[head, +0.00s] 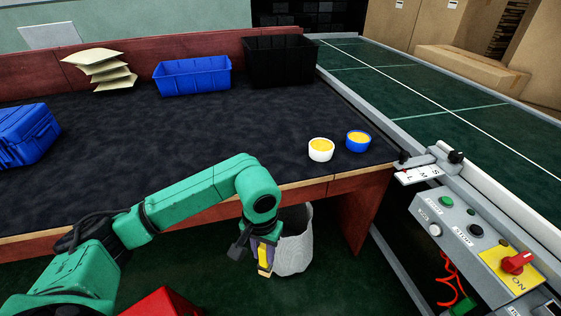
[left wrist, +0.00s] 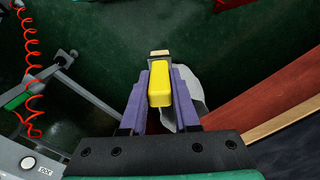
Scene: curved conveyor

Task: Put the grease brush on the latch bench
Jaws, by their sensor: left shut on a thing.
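My left gripper (head: 262,256) is shut on the grease brush (head: 264,262), of which a yellow part and a tan end show. In the left wrist view the brush (left wrist: 160,88) sits between the purple fingers of the gripper (left wrist: 160,95). The gripper is in front of the bench's front edge and below its top, over the green floor. The bench (head: 200,125) has a dark top, a wooden front edge and a red back board; I take it as the latch bench. My right gripper is not in view.
A pale bin (head: 296,248) stands behind the gripper. A conveyor (head: 440,95) and control panel (head: 475,235) lie right. The bench middle is clear.

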